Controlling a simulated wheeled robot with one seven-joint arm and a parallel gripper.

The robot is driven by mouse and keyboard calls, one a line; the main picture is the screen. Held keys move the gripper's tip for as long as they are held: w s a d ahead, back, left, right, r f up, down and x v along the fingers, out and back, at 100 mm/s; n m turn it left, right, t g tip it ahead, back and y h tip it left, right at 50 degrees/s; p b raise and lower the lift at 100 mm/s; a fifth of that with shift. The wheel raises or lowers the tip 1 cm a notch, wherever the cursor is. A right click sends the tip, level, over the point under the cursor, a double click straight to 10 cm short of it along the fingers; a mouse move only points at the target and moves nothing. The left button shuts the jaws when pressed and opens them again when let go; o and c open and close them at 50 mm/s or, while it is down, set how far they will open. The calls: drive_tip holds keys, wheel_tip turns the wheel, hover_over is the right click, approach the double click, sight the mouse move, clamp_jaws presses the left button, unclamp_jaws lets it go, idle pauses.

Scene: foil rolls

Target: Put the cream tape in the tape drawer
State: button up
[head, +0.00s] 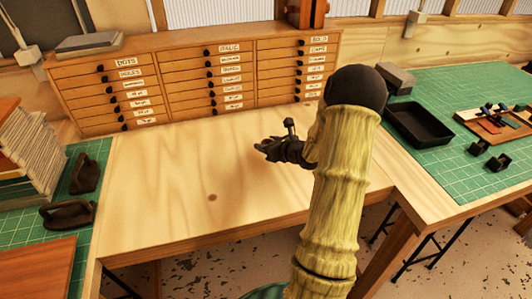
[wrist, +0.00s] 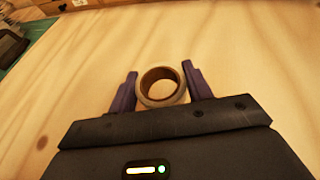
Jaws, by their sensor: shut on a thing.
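The cream tape (wrist: 160,103) is a ring with a cream outer band and a brown core. In the wrist view it sits between the two dark fingers of my gripper (wrist: 160,70), which is shut on it. In the head view my gripper (head: 268,149) is over the middle of the wooden bench; I cannot make out the tape there. A wooden drawer cabinet (head: 133,76) stands along the back of the bench with three columns of labelled drawers. All its drawers look closed. Most labels are too small to read, so I cannot tell which drawer is the tape drawer.
The bench top (head: 160,190) is bare in front of the cabinet. A stack of paper (head: 35,145) and dark tools (head: 68,215) lie at the left. A black tray (head: 418,126) and small dark blocks (head: 497,163) are on the green mat at the right.

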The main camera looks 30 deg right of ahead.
drive_tip(key=shift+s+f, duration=0.1)
drive_tip(key=shift+f, duration=1.95)
drive_tip(key=shift+f, duration=0.15)
drive_tip(key=o, duration=1)
